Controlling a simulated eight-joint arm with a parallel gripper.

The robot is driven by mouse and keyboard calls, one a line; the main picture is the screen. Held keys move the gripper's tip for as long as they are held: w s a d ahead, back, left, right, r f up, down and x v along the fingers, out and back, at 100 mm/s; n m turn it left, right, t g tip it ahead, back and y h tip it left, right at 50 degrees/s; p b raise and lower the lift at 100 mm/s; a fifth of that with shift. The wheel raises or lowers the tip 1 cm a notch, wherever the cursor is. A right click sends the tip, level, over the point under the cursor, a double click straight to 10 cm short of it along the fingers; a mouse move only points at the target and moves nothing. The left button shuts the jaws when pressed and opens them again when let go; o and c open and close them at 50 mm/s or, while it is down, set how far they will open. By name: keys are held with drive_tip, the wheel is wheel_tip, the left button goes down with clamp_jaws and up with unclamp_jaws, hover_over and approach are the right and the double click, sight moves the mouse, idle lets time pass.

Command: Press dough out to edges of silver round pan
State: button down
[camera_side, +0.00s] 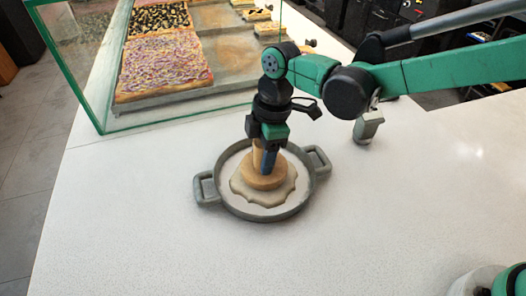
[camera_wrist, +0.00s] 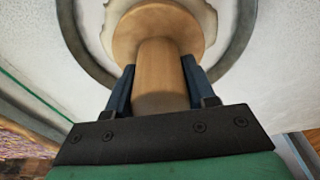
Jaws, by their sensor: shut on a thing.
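The round grey pan (camera_side: 222,200) with two side handles lies on the white counter; its rim also shows in the wrist view (camera_wrist: 243,40). The pale dough (camera_side: 285,190) lies in the middle of the pan with a wavy edge, and a ring of bare pan shows around it. My gripper (camera_side: 265,158) is shut on the upright handle of a wooden press (camera_wrist: 160,75). The press's round base (camera_side: 264,177) is over the middle of the dough and appears to touch it. In the wrist view my gripper's blue fingers (camera_wrist: 158,88) flank the handle. The dough under the base is hidden.
A glass case (camera_side: 100,125) with pizzas on trays stands at the back left. A small grey-topped container (camera_side: 368,126) stands on the counter behind the pan, to the right. The counter (camera_side: 150,240) is clear in front and at both sides of the pan.

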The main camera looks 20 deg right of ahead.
drive_tip(key=shift+f, duration=0.25)
idle(0.3)
drive_tip(key=shift+r, duration=3.75)
